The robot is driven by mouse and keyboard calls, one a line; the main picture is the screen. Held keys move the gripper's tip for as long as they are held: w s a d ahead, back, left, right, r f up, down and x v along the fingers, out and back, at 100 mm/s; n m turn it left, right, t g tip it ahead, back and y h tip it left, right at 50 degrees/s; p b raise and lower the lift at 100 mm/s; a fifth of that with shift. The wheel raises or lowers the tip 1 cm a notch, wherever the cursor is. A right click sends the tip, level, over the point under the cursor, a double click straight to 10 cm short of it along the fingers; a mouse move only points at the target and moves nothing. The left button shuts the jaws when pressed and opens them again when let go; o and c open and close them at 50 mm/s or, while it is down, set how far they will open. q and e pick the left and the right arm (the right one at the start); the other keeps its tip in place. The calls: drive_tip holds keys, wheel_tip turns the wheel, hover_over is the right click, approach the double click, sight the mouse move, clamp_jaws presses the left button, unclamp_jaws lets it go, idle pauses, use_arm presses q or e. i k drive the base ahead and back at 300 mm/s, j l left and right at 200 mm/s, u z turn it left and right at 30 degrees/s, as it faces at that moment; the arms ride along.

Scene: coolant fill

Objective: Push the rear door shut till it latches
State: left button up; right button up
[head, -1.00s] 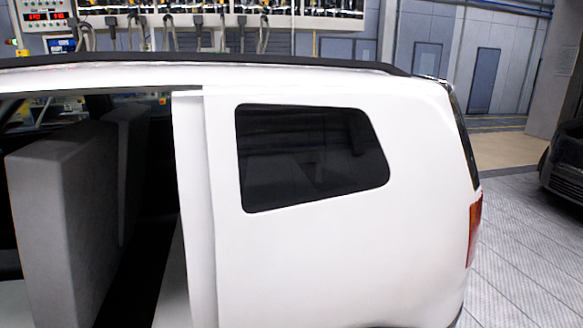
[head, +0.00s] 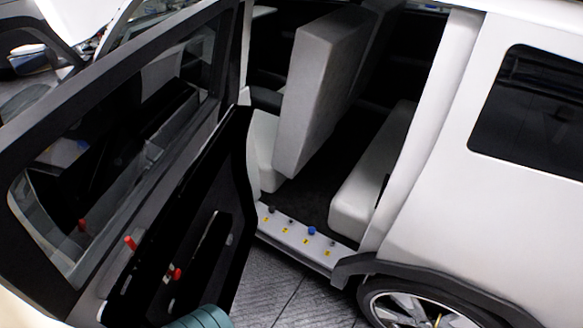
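The rear door (head: 222,75) of the white car stands wide open on the left, swung out from the body. Its dark inner panel faces me, with a red piece (head: 130,243) and a second red piece (head: 175,273) on it. Its window (head: 120,150) is see-through. The doorway is open, showing a grey front seat back, a pale rear seat and the sill (head: 290,236). The latch is not clearly visible. Neither of my grippers is in view.
Small caps, one blue (head: 311,230), and yellow labels sit along the sill. A rear wheel (head: 415,310) is at bottom right. A teal ribbed rounded thing (head: 205,318) shows at the bottom edge; I cannot tell what it is. Grey floor (head: 285,290) is clear between door and wheel.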

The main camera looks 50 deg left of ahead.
sight(185, 214)
drive_tip(key=u, duration=2.35)
